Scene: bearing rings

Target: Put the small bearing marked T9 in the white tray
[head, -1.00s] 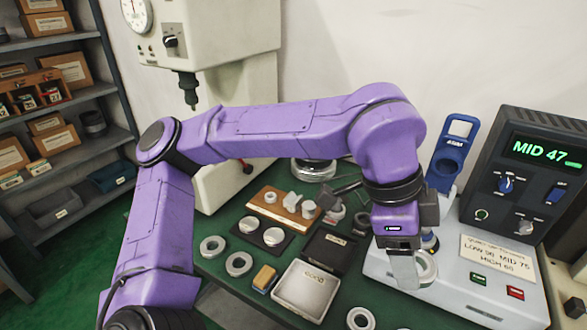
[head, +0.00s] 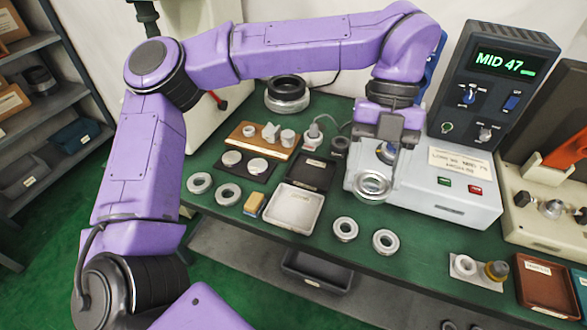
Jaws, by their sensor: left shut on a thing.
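My left gripper (head: 378,160) points down at the front left of the grey-white tester and is shut on a metal bearing ring (head: 372,187). The ring shows just below the fingers, over the tester's front edge; I cannot tell whether it still touches the tester. No T9 mark is readable on any ring. The white tray (head: 293,208) lies on the green bench to the left of the gripper and looks empty. Other rings lie flat on the bench: two left of the tray (head: 200,183) (head: 228,194) and two right of it (head: 345,229) (head: 385,242). My right gripper is out of view.
The tester (head: 440,198) has a display box (head: 495,80) behind it reading MID 47. A wooden block (head: 262,140) with small parts stands further back.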

